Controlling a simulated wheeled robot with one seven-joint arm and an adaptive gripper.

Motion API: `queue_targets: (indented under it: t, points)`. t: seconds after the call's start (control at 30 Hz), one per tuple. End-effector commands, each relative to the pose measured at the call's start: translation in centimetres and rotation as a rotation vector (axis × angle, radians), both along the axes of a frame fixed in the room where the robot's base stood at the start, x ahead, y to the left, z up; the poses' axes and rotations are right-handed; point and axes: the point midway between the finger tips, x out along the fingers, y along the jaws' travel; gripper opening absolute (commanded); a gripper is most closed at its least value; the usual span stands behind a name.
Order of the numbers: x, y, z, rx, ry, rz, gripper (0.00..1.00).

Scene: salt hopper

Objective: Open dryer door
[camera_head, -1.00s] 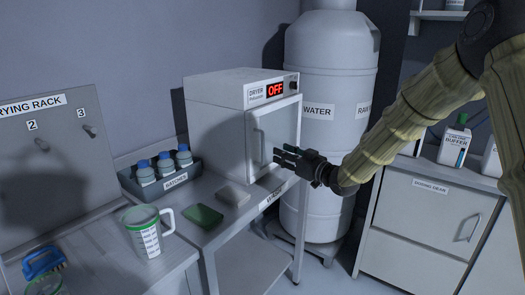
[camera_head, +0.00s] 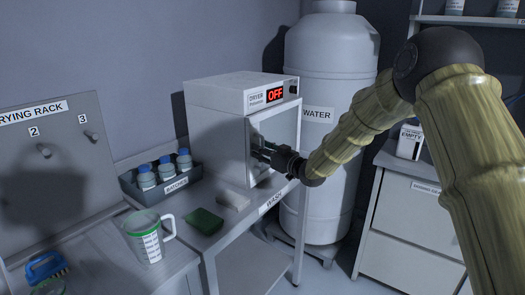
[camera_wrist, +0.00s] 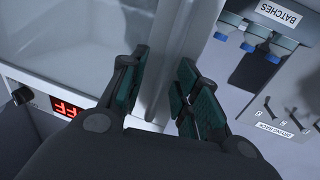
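The dryer (camera_head: 218,130) is a white box on the bench with a red OFF display (camera_head: 275,93). Its door (camera_head: 282,125) looks closed in the head view. My gripper (camera_head: 262,151) is at the left part of the door front, where it covers most of the handle. In the wrist view my gripper (camera_wrist: 162,62) is open, with a clear gap between its dark green finger pads. The pale door (camera_wrist: 85,40) and its frame lie behind the fingers. I cannot tell whether the handle is between the pads.
A white water tank (camera_head: 328,150) stands right of the dryer. The drying rack (camera_head: 60,160) is at far left.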

Motion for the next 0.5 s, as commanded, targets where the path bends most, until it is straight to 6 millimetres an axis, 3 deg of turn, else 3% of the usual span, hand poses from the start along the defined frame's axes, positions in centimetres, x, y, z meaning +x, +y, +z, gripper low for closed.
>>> queue_targets:
  t: [0.17,0.37,0.5]
  points:
    - [0.0,-0.01,0.0,0.0,0.0,0.0,0.32]
    - [0.0,-0.06,0.0,0.0,0.0,0.0,0.0]
    - [0.0,-0.1,0.01,0.0,0.0,-0.001,0.0]
